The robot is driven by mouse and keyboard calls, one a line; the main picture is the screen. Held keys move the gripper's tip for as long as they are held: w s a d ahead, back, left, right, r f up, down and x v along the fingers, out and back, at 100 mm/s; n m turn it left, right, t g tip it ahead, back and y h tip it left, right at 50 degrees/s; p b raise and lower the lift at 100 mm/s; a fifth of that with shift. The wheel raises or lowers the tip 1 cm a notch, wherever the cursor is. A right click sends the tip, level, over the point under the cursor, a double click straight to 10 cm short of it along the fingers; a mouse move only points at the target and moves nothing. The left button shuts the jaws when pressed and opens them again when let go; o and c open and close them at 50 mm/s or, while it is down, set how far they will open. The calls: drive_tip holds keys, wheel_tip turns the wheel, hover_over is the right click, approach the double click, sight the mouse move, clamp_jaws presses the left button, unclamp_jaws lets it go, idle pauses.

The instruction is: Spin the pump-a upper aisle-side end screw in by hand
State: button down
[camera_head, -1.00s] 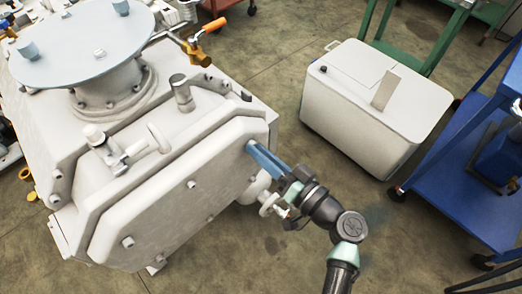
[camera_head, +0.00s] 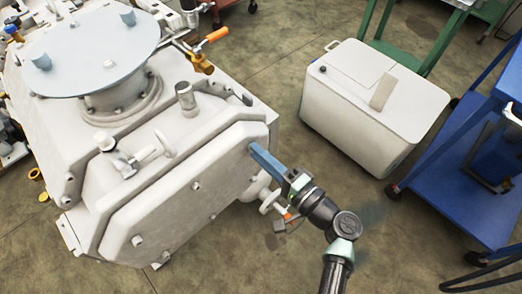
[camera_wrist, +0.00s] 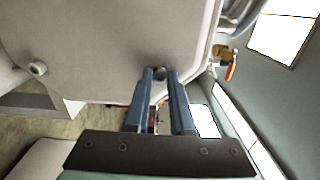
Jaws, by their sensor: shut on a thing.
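Pump-a is the large pale grey casing (camera_head: 165,195) on the left in the head view, with a bolted end plate. My gripper (camera_head: 253,149) reaches its long blue fingers to the upper right corner of that plate. In the wrist view the fingertips (camera_wrist: 160,76) close on the small dark end screw (camera_wrist: 160,72) at the plate (camera_wrist: 100,45). The screw's shank is hidden, so I cannot tell how deep it sits. In the head view the fingertips hide the screw.
Other screw heads (camera_head: 196,186) dot the plate. A white box (camera_head: 375,105) stands on the floor to the right, beside a blue cart (camera_head: 470,180). Open floor lies between pump and box.

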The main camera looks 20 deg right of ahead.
drive_tip(key=shift+s+m+p, duration=0.1)
drive_tip(key=shift+m+p, duration=0.4)
drive_tip(key=shift+m, duration=0.8)
drive_tip(key=shift+f, duration=0.1)
drive_tip(key=c, duration=0.8)
unclamp_jaws()
drive_tip(key=shift+o, duration=0.2)
drive_tip(key=shift+s, duration=0.1)
drive_tip(key=v, duration=1.2)
drive_tip(key=shift+s, duration=0.35)
drive_tip(key=shift+d, duration=0.15)
